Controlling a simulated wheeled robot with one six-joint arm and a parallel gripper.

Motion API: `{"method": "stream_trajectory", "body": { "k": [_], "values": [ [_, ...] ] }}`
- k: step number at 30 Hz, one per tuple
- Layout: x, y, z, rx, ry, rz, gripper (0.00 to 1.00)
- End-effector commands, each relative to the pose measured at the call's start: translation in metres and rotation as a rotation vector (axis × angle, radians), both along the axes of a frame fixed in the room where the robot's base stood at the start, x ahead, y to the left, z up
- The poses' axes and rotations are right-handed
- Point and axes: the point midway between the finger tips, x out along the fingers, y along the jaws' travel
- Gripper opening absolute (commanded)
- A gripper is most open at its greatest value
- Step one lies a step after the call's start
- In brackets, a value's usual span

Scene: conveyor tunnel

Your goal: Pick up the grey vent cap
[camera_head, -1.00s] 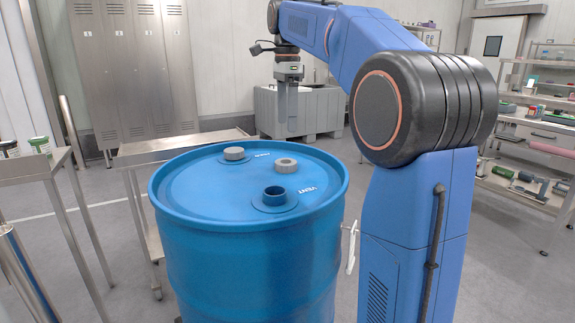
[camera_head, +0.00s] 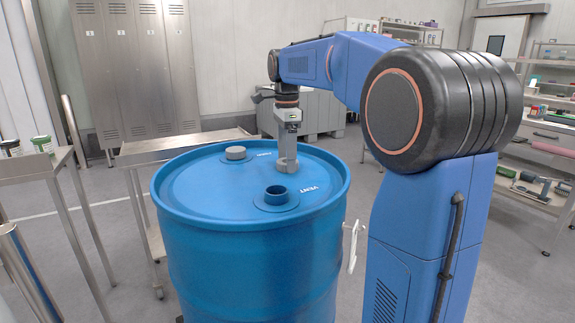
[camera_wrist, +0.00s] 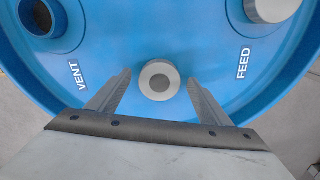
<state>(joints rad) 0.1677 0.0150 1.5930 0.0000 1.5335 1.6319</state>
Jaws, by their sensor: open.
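The grey vent cap (camera_wrist: 160,81), round with a dark recess in its top, lies on the blue drum lid (camera_head: 205,190). My gripper (camera_head: 286,166) is over it, pointing down; in the wrist view the open fingers (camera_wrist: 159,80) stand one on each side of the cap, with a gap on both sides. In the head view the fingers hide most or all of the cap. The open vent neck (camera_head: 276,195) stands in front of my gripper, beside the word VENT; it also shows at the upper left of the wrist view (camera_wrist: 42,17).
A second grey cap (camera_head: 235,153) sits on the feed port, left of my gripper. The drum's raised rim (camera_head: 250,228) rings the lid. A steel table (camera_head: 180,146) stands behind left, and a grey bin (camera_head: 310,112) behind the drum.

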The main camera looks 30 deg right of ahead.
Motion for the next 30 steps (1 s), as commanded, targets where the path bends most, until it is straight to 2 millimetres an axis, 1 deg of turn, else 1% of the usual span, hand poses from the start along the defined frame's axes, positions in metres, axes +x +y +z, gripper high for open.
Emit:
{"method": "stream_trajectory", "body": {
  "k": [3, 8, 9, 14, 15, 25, 28, 30],
  "values": [
    [0.000, 0.000, -0.004, 0.000, 0.000, 0.000, 0.72],
    [0.000, 0.000, -0.004, 0.000, 0.000, 0.000, 0.72],
    [0.000, 0.000, -0.004, 0.000, 0.000, 0.000, 0.70],
    [0.000, 0.000, -0.004, 0.000, 0.000, 0.000, 0.32],
    [0.000, 0.000, -0.004, 0.000, 0.000, 0.000, 0.29],
    [0.000, 0.000, -0.003, 0.000, 0.000, 0.000, 0.29],
    [0.001, 0.000, 0.003, 0.000, -0.001, 0.000, 0.29],
    [0.001, 0.000, 0.011, 0.000, -0.002, 0.000, 0.29]
  ]
}}
